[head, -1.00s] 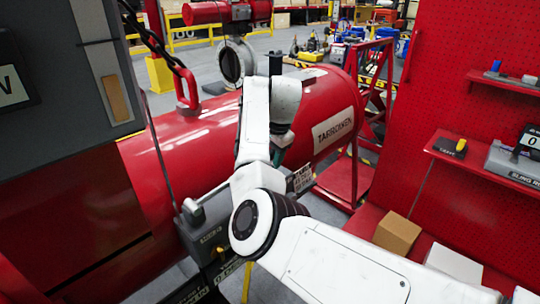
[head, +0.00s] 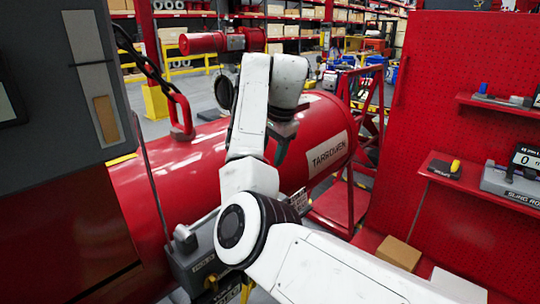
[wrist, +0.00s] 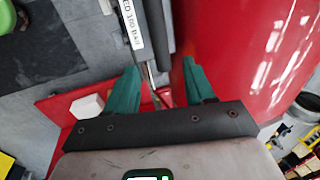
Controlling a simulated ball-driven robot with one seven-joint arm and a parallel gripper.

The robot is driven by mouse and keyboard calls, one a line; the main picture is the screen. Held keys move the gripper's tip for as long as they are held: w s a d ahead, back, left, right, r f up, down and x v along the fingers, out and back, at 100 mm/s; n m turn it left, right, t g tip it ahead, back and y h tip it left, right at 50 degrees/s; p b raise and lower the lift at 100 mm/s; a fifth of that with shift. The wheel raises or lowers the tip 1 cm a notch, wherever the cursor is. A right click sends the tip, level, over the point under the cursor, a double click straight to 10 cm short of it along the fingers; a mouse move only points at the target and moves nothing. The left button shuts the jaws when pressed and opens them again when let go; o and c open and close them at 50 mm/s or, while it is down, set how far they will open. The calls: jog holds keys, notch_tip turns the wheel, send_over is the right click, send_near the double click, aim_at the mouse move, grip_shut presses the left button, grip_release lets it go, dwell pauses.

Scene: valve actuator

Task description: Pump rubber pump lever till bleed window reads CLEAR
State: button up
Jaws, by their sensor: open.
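My gripper (wrist: 160,72) is open in the wrist view, its two teal fingers apart with nothing held. In the head view my gripper (head: 282,150) hangs over the red cylinder's near side, partly hidden by my arm. A dark rod (wrist: 158,32) lies beyond the fingertips, roughly in line with the gap; I cannot tell if it is the pump lever. A grey pump-like unit (head: 200,262) with a light grey bar stands at the cylinder's lower front, partly behind my arm. I cannot make out the bleed window.
The large red cylinder (head: 185,165) marked TARROWEN fills the middle. A grey panel (head: 85,90) stands at left, with a thin slanted rod (head: 152,185) beside it. A red pegboard (head: 460,70) with shelves is at right. A cardboard box (head: 398,252) sits below it.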

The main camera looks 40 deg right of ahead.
jog(key=shift+r, duration=0.15)
jog(key=shift+c, duration=0.7)
jog(key=shift+h, duration=0.3)
jog(key=r, duration=0.2)
jog(key=s+a+r+b, duration=0.1)
jog(key=r, duration=0.1)
jog(key=a+r, duration=0.1)
jog(key=r, duration=0.1)
jog(key=shift+s+a+r, duration=0.2)
jog(key=shift+s+r, duration=0.1)
jog(key=shift+s, duration=0.1)
jog(key=c, duration=0.6)
jog(key=shift+f, duration=0.15)
jog(key=shift+c, duration=0.7)
jog(key=p+x, duration=0.2)
jog(key=x, duration=1.1)
jog(key=shift+f, duration=0.15)
grip_shut()
